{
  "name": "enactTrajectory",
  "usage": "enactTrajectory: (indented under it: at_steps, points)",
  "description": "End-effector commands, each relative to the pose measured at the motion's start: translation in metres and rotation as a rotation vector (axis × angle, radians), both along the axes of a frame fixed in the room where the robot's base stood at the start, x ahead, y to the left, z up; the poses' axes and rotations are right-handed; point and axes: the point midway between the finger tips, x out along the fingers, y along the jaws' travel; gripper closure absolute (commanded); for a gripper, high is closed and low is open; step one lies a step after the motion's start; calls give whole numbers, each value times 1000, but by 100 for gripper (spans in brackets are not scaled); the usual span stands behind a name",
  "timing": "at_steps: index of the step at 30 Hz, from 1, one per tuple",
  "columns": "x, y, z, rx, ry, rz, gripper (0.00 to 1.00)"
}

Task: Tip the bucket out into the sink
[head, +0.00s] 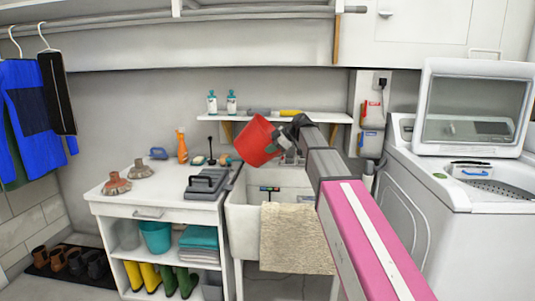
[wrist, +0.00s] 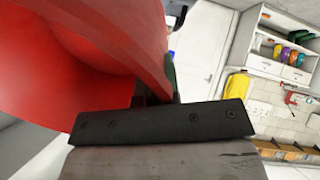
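The red bucket (head: 257,141) is held in the air above the sink (head: 243,228), clearly tilted. My gripper (head: 284,134) is shut on the bucket at its right side in the head view. In the wrist view the bucket (wrist: 95,50) fills the upper left, and a dark finger of my gripper (wrist: 166,85) is against its wall. I cannot see whether anything is inside the bucket. The sink is white, and its front is partly covered by a beige towel (head: 297,238). Small dark and coloured items (head: 270,189) show at the sink's back wall.
A shelf (head: 325,117) with bottles (head: 231,102) is just behind the bucket. An open-lidded washing machine (head: 455,200) stands at right. Clothes (head: 32,110) hang at far left.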

Motion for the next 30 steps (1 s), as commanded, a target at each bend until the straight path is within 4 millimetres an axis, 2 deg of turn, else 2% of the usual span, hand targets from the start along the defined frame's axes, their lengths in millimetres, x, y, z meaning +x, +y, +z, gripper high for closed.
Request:
enactTrajectory:
  at_steps: [12,30]
  points:
    - [1,-15,34,-342,10,1,100]
    - [0,-31,79,-737,26,1,100]
